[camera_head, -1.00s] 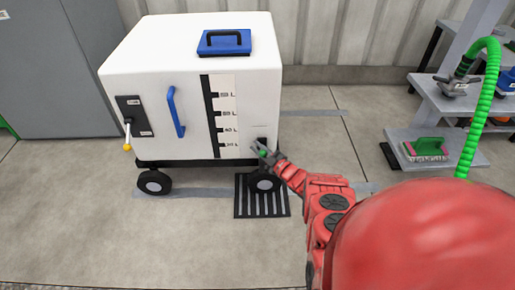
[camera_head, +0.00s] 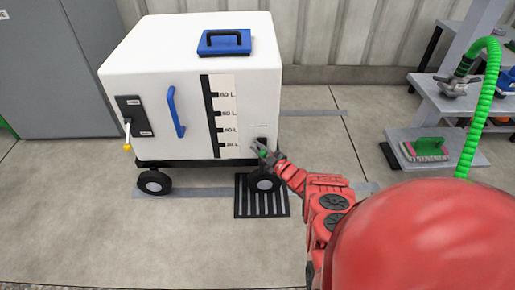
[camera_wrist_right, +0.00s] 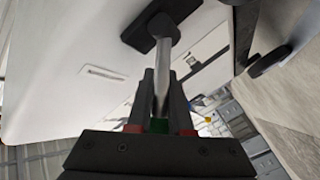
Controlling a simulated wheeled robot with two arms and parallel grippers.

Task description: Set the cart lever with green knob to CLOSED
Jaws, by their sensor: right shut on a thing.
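The white cart (camera_head: 180,45) stands on the floor at the left of the head view. The lever with the green knob (camera_head: 263,154) is at the cart's lower right front corner. My right gripper (camera_head: 260,150) is at this lever. In the right wrist view the grey lever shaft (camera_wrist_right: 165,75) runs from a dark pivot (camera_wrist_right: 160,27) down between my fingers. The CLOSED mark cannot be read. My left gripper is not in view.
A second lever with a yellow knob (camera_head: 127,147) hangs at the cart's left front. A blue handle (camera_head: 175,111) is on the front. A floor grate (camera_head: 262,205) lies under the right wheel. A shelf (camera_head: 460,105) with a green hose (camera_head: 473,115) stands at the right.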

